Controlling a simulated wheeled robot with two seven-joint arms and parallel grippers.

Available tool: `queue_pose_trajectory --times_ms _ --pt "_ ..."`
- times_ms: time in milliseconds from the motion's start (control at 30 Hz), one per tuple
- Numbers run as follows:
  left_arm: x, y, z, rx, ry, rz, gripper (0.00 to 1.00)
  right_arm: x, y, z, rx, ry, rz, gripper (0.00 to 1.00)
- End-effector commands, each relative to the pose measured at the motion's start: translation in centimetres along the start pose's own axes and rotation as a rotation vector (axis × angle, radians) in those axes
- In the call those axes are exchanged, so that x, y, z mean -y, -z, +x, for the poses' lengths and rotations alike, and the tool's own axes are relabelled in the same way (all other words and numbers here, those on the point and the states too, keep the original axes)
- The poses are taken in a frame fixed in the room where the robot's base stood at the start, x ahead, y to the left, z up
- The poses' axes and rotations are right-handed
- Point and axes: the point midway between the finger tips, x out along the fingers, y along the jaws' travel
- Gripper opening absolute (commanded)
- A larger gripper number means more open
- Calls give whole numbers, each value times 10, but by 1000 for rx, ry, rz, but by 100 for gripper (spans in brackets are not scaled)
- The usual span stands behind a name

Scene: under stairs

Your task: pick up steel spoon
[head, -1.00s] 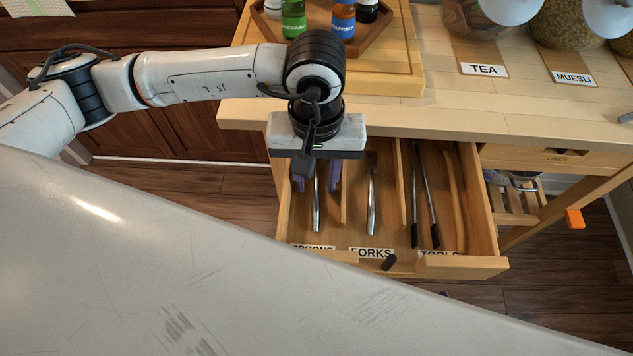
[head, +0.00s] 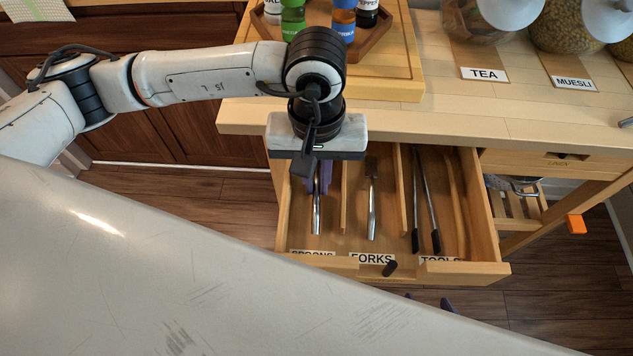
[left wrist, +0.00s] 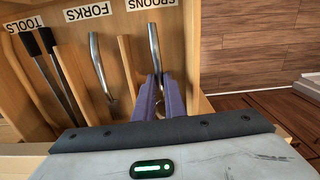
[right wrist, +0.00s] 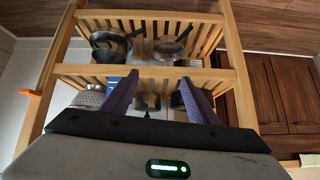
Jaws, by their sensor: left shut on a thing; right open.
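The steel spoon (head: 316,215) is in the left compartment of the open drawer, labelled SPOONS; its handle points to the drawer front. My left gripper (head: 318,184) reaches down into that compartment from above. Its purple fingers are shut on the spoon. In the left wrist view the fingertips (left wrist: 158,86) close around the spoon (left wrist: 154,45), whose far part is mostly hidden between them. My right gripper (right wrist: 159,82) is open and empty, facing a slatted shelf; in the head view only its purple fingertips (head: 430,301) show below the drawer.
A fork (head: 372,210) lies in the middle compartment and long black-handled tools (head: 435,225) in the right one. Thin wooden dividers (head: 401,190) separate them. The countertop (head: 450,120) overhangs the drawer's back. Pots (right wrist: 110,42) stand on the shelf.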

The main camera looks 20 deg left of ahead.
Motion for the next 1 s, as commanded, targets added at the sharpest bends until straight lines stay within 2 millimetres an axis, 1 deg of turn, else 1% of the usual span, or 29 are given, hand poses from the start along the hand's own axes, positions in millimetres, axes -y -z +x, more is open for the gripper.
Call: queue_pose_trajectory --times_ms 167,233,300,433,700,900,1000 --pt "-1 -28 2 0 -1 8 0 1 -6 7 1 2 -4 54" --pt "-2 -42 2 0 -2 8 0 2 -7 9 -1 4 -6 54" --pt "-2 -39 -17 -6 -4 1 0 3 -3 6 -4 6 -7 54" --pt "-2 -39 -44 -6 -4 1 0 4 2 6 -14 9 -8 54" --pt "-2 -39 -96 -5 -2 1 0 5 1 7 -13 9 -8 54" --pt "-2 -40 -125 -2 -2 0 0 5 -1 7 -10 9 -7 54" --pt "-1 -40 -134 -2 0 0 0 5 -2 8 -9 9 -6 54"
